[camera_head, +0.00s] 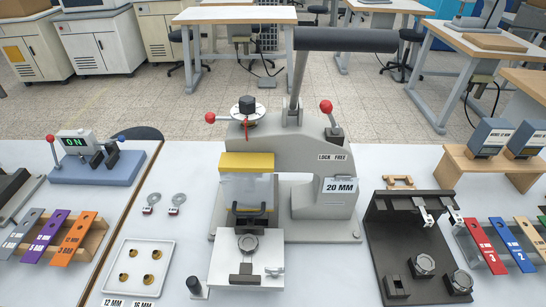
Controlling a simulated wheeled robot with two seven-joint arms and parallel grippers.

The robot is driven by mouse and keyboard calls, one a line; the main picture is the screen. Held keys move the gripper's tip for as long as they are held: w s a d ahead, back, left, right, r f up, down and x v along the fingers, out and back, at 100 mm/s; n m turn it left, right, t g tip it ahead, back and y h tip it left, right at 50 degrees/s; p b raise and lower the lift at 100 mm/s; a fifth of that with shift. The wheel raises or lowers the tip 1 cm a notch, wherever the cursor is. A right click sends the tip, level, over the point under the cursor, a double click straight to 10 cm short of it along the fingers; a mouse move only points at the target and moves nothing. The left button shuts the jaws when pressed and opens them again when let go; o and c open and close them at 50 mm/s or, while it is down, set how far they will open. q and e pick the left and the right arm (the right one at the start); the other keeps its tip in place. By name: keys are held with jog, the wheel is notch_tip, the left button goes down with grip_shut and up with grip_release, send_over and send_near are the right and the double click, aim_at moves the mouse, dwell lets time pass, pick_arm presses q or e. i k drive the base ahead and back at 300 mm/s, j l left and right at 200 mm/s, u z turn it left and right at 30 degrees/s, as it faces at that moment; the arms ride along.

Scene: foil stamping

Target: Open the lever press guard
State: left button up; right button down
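The grey lever press (280,150) stands on the white table in the middle of the head view. Its long dark lever handle (345,39) is raised at the top. The guard (246,190) is a pale, see-through panel under a yellow bar (247,162). It hangs down over the front of the press opening, so it looks closed. Red ball knobs stick out at the left (210,117) and right (326,106) of the press. A sign on the press reads "LOCK FREE". Neither of my grippers shows in this view.
A tray of small brass pieces (158,261) lies left of the press. A black fixture (405,245) stands close on its right. Bare table lies in front of the press at the right (325,275).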

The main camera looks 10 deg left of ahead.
aim_at(230, 162)
jog(key=l+u, duration=0.25)
jog(key=u, duration=0.2)
jog(key=k+l+u, duration=0.15)
jog(key=u, duration=0.3)
